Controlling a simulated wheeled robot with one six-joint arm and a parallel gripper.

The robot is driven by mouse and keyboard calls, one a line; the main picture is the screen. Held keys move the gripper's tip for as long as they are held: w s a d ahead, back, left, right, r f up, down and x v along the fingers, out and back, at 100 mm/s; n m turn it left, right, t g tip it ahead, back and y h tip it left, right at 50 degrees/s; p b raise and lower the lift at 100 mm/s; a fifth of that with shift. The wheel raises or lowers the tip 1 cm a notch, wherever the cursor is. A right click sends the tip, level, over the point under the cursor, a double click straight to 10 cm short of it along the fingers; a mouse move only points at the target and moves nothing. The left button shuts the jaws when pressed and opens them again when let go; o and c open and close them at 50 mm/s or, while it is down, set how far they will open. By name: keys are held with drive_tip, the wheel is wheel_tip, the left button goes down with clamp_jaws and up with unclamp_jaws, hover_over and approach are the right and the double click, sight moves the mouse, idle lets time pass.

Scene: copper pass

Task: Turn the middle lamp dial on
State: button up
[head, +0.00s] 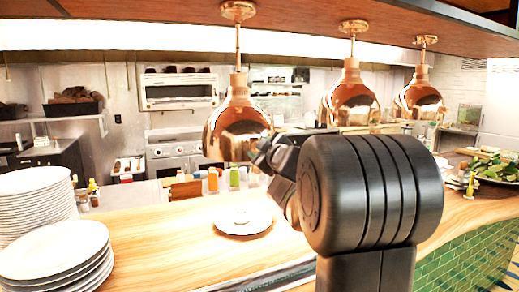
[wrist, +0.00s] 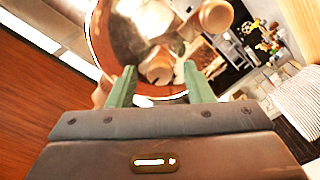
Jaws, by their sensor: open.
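Three copper lamps hang in a row in the head view: the left lamp (head: 238,125), the middle lamp (head: 350,97) and the right lamp (head: 420,98). My arm hides the lower edge of the middle lamp, and no dial is clear there. My gripper, partly hidden behind my arm, overlaps the left lamp's lower right edge. In the wrist view my gripper (wrist: 160,68) is open, its green fingers apart before a shiny copper shade (wrist: 120,35). A round copper-coloured knob shape (wrist: 157,66) shows between the fingertips; I cannot tell whether it is a dial or a reflection, or which lamp this is.
Stacks of white plates (head: 60,250) stand on the wooden counter at the left. A white plate (head: 243,222) lies under the left lamp, with coloured bottles (head: 213,180) behind. Greens (head: 494,168) are at the right. The wooden overhead shelf (head: 300,22) carries the lamps.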

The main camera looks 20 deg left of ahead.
drive_tip(key=v, duration=1.3)
drive_tip(key=shift+s+d, duration=0.25)
drive_tip(key=shift+d, duration=0.05)
drive_tip(key=x, duration=1.4)
drive_tip(key=shift+d, duration=0.15)
